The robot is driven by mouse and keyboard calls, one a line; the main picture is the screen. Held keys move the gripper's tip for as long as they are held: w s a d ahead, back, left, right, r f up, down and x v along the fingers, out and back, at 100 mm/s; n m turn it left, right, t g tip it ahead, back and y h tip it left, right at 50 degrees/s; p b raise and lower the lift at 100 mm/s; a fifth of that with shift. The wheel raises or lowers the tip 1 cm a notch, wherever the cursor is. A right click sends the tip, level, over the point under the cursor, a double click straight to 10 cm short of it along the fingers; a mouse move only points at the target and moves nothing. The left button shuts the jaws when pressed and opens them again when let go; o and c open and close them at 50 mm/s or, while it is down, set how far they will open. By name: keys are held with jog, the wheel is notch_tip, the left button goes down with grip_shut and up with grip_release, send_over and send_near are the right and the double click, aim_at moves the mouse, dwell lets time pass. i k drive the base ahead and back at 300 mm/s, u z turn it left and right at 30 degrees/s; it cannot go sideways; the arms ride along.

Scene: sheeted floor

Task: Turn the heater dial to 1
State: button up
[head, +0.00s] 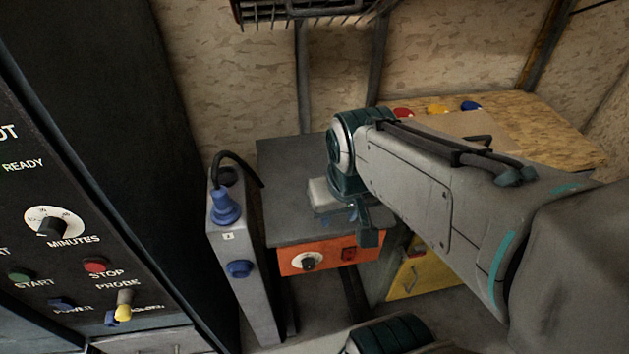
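A white round dial with a dark knob (307,261) sits on the orange front panel (290,268) of a grey-topped unit, which I take to be the heater. Its markings are too small to read, so I cannot tell its setting. A dark red switch (348,254) is to the right of the dial. My arm comes in from the right and bends down over the unit's top. My gripper (366,232) is partly hidden by my own wrist and appears above and right of the dial, apart from it. Its finger opening does not show clearly.
A grey post with a blue plug (225,207) and blue knob (239,269) stands left of the unit. A black control panel with a MINUTES dial (53,223) is at far left. A wooden bench (545,135) and yellow drawer (425,272) are right.

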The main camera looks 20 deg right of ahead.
aim_at(308, 263)
jog(key=z, duration=1.65)
jog(key=k, duration=1.3)
jog(key=u, duration=1.45)
